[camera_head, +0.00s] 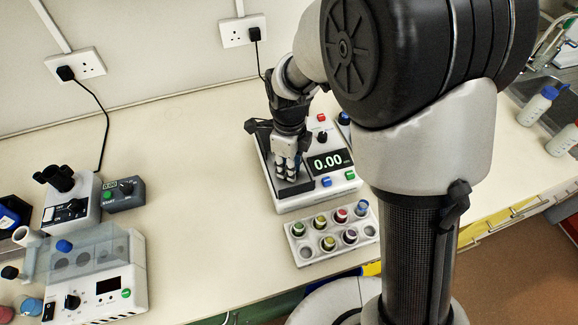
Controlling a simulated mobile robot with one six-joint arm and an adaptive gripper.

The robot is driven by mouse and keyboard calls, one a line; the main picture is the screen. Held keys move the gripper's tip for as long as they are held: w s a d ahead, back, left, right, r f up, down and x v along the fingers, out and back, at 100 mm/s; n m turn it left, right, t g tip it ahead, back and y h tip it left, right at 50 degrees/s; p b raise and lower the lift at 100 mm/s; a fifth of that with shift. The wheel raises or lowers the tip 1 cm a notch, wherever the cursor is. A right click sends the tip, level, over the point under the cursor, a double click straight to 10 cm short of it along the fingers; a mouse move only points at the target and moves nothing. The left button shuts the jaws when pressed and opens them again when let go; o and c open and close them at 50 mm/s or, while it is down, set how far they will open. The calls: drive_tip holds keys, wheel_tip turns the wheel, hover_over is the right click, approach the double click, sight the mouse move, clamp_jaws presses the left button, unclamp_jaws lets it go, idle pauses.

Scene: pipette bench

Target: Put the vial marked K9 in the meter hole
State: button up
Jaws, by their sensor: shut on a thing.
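The meter (342,189) is a white and grey box at the back middle of the bench, with a lit display reading 0.00. My gripper (287,176) points down over the dark left part of the meter. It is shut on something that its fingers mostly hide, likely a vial. The meter hole is hidden beneath the gripper. A white rack (312,261) in front of the meter holds several vials with coloured caps, including a red-capped vial (341,215) and a blue-capped vial (362,208). No K9 mark can be read.
A microscope-like device (72,205), a small grey control box (124,193) and a block heater-like unit (110,292) stand at the left. Blue-capped bottles (536,105) stand at the far right. The bench between the left devices and the meter is clear.

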drive_tip(key=shift+r, duration=0.1)
drive_tip(key=shift+f, duration=0.3)
drive_tip(key=o, duration=0.9)
drive_tip(key=shift+c, duration=0.2)
wheel_tip(320, 180, up, 13)
drive_tip(key=p, duration=0.3)
drive_tip(key=shift+p, duration=0.3)
